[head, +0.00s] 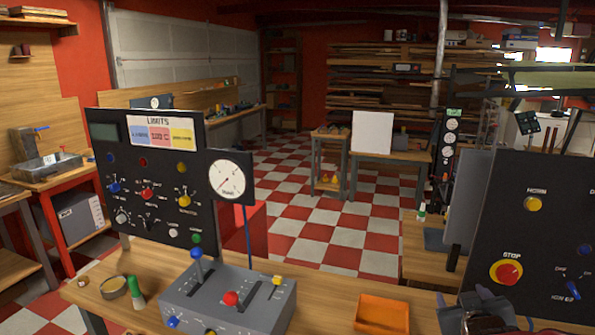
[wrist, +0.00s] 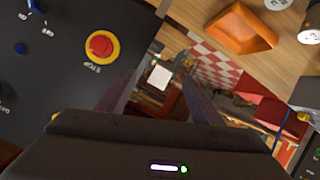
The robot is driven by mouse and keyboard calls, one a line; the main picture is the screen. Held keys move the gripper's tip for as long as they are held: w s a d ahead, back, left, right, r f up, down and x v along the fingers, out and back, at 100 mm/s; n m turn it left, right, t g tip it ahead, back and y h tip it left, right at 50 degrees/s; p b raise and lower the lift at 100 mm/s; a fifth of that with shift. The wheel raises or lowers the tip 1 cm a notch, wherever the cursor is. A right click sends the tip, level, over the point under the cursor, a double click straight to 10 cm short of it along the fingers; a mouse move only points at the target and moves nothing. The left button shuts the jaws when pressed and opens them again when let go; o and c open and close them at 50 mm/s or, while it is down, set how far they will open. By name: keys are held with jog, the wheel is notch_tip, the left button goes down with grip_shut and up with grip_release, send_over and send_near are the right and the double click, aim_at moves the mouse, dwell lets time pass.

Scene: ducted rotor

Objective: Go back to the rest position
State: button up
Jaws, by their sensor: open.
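My gripper (wrist: 158,78) is open and empty in the wrist view, its two dark fingers apart with only the far room between them. In the head view, part of my arm's end (head: 487,308) shows at the bottom right, in front of the right black panel; its fingers cannot be made out clearly there. The red STOP button (head: 507,271) on its yellow ring is close beside it, and also shows in the wrist view (wrist: 102,47), to the left of the fingers and apart from them.
An orange tray (head: 382,314) lies on the wooden bench (head: 335,300). A grey lever box (head: 228,299) stands left of it. A black LIMITS panel (head: 150,180) with a round gauge (head: 227,180) rises at the left. The right black panel (head: 550,225) stands close. Checkered floor (head: 320,215) lies open beyond.

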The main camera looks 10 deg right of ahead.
jog(key=s+a+g+y, duration=0.2)
jog(key=s+a, duration=0.2)
jog(key=a, duration=0.6)
jog(key=s+a+r+n+g+y, duration=0.1)
jog(key=s+a+y, duration=0.1)
jog(key=a, duration=0.9)
jog(key=s+a+n+g+y, duration=0.1)
jog(key=s+a, duration=0.4)
jog(key=a, duration=0.6)
jog(key=shift+s+r+g+y, duration=0.35)
jog(key=shift+g+y, duration=0.45)
jog(key=shift+y, duration=0.3)
